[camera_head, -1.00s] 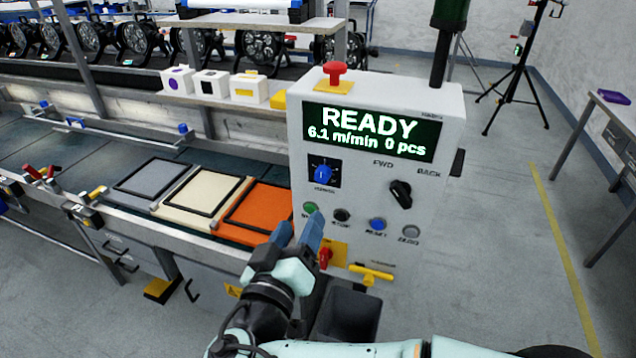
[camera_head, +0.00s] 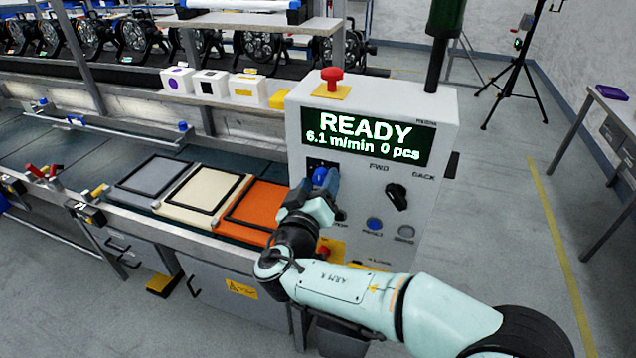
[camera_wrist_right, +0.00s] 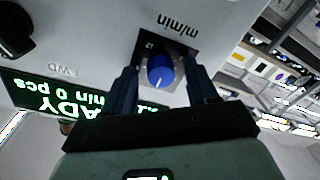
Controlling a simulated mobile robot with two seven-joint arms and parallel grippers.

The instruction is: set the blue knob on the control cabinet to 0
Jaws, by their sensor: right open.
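The control cabinet (camera_head: 385,102) is light grey with a lit display reading READY, 6.1 m/min, 0 pcs. The blue knob (camera_head: 320,177) sits on its front panel below the display, partly hidden by my right gripper (camera_head: 322,184). In the right wrist view the blue knob (camera_wrist_right: 161,70) with its white pointer line lies between the two open fingers of my right gripper (camera_wrist_right: 163,87). A gap shows on each side of it, and the fingers do not appear to squeeze it. The scale numbers are mostly hidden. My left gripper is not in view.
A black selector (camera_head: 396,197) and a blue reset button (camera_head: 374,224) are on the panel right of my gripper. A red emergency button (camera_head: 331,78) tops the cabinet. Grey, cream and orange panels (camera_head: 255,205) lie on the conveyor to the left.

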